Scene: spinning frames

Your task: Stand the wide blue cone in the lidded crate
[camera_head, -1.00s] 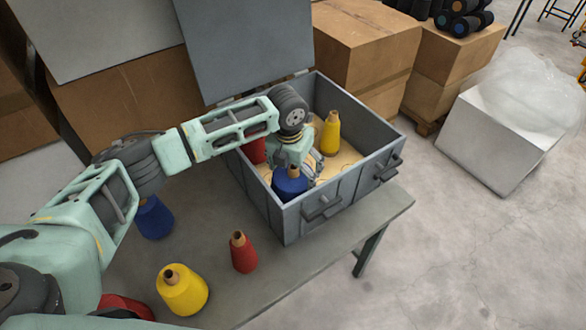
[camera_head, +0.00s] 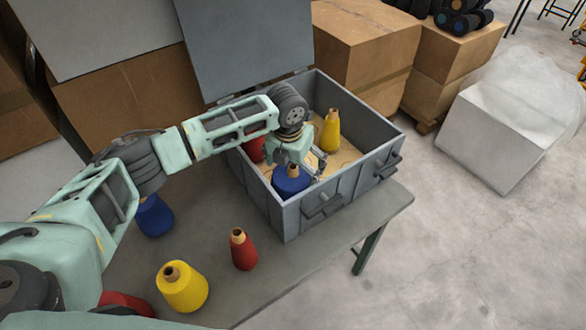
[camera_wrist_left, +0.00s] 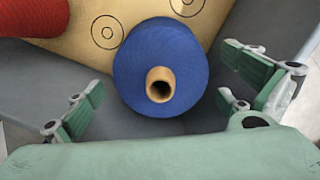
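The wide blue cone (camera_head: 291,181) stands upright in the near corner of the open grey lidded crate (camera_head: 268,205), its tan tip up. In the left wrist view the blue cone (camera_wrist_left: 148,62) is seen from above. My left gripper (camera_head: 307,164) is inside the crate beside the cone. In its wrist view the green fingers (camera_wrist_left: 165,100) are spread wide, with clear gaps to the cone on both sides. The crate's lid (camera_head: 245,45) stands raised at the back. My right gripper is not in view.
A yellow cone (camera_head: 331,131) and a red cone (camera_head: 256,150) also stand in the crate. On the table (camera_head: 300,275) are another blue cone (camera_head: 154,216), a yellow cone (camera_head: 182,287) and a red cone (camera_head: 243,250). Cardboard boxes (camera_head: 365,45) stand behind. The table's right front is clear.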

